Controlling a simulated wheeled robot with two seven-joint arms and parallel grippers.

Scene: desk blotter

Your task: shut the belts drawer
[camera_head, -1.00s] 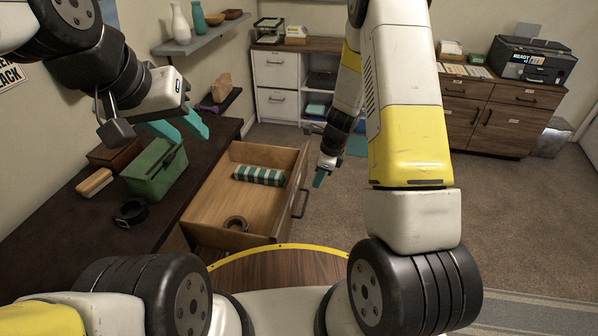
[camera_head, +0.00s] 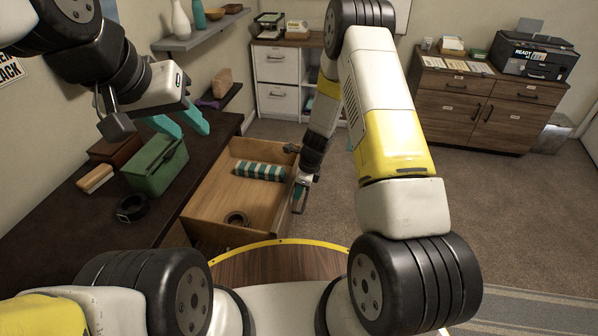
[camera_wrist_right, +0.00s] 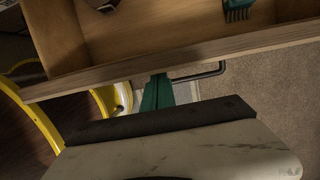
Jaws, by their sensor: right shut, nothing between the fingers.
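The belts drawer (camera_head: 206,196) is a light wooden drawer standing open from the dark dresser. A striped teal-and-white roll (camera_head: 260,171) and a brown coiled belt (camera_head: 236,218) lie inside. Its dark bar handle (camera_head: 303,199) is on the outer front face. My right gripper (camera_head: 299,190) is shut and empty at the drawer's front. In the right wrist view its teal fingers (camera_wrist_right: 157,92) point at the front panel (camera_wrist_right: 130,72), beside the handle (camera_wrist_right: 203,75); I cannot tell whether they touch. My left gripper (camera_head: 182,123) is open and empty above the dresser, by the green box.
The dresser top (camera_head: 75,215) holds a green box (camera_head: 156,164), a brown box (camera_head: 115,148), a wooden-backed brush (camera_head: 94,179) and a coiled black belt (camera_head: 132,208). A wall shelf (camera_head: 205,37) is behind. Carpet (camera_head: 400,240) is clear right of the drawer.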

